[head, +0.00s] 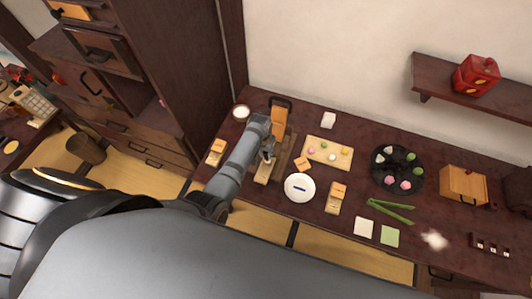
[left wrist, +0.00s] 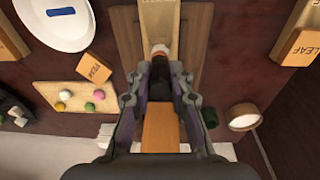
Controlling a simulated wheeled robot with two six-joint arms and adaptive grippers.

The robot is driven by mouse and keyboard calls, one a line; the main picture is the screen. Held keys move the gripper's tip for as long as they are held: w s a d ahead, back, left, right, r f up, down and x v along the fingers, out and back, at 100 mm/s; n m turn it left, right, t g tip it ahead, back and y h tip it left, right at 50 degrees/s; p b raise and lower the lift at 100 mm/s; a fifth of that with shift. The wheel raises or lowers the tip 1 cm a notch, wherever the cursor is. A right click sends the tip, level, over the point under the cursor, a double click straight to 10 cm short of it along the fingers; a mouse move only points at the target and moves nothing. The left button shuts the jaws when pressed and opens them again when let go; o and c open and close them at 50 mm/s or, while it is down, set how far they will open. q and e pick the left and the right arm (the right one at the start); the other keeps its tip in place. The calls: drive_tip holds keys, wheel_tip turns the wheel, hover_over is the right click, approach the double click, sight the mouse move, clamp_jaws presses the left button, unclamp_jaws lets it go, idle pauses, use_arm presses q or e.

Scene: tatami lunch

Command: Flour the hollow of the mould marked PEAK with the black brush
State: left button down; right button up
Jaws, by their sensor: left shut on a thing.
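My left gripper (head: 268,154) is over the wooden board at the left of the table. In the left wrist view the left gripper (left wrist: 160,84) is shut on the black brush (left wrist: 160,72), whose pale tip points away from the palm. The tip is at the near end of a pale wooden mould (left wrist: 158,22) on the board (left wrist: 126,38); contact cannot be told. The mould's hollow is not clear. A loose wooden block (left wrist: 95,68), whose lettering seems to read PEAK, lies beside the board, near the plate; it also shows in the head view (head: 303,163). My right gripper is out of view.
A white plate (head: 299,178) and a sweets tray (head: 342,163) stand right of the board. A mould marked LEAF (left wrist: 308,42) and a round bowl (left wrist: 245,116) are on the other side. Green tongs (head: 390,210) and a black plate (head: 381,169) lie farther right.

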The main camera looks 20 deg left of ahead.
use_arm(q)
drive_tip(key=shift+r, duration=0.1)
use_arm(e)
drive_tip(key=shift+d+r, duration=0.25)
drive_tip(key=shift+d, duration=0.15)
use_arm(q)
drive_tip(key=shift+f, duration=0.35)
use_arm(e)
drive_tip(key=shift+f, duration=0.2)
use_arm(q)
drive_tip(key=shift+f, duration=0.35)
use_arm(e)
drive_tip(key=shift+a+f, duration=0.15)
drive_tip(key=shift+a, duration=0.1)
use_arm(q)
drive_tip(key=shift+f+b, duration=0.5)
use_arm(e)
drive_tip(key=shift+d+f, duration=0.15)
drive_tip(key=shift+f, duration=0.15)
use_arm(q)
drive_tip(key=shift+r, duration=0.1)
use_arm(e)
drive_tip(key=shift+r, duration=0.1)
use_arm(q)
drive_tip(key=shift+d+p, duration=0.2)
drive_tip(key=shift+p, duration=0.15)
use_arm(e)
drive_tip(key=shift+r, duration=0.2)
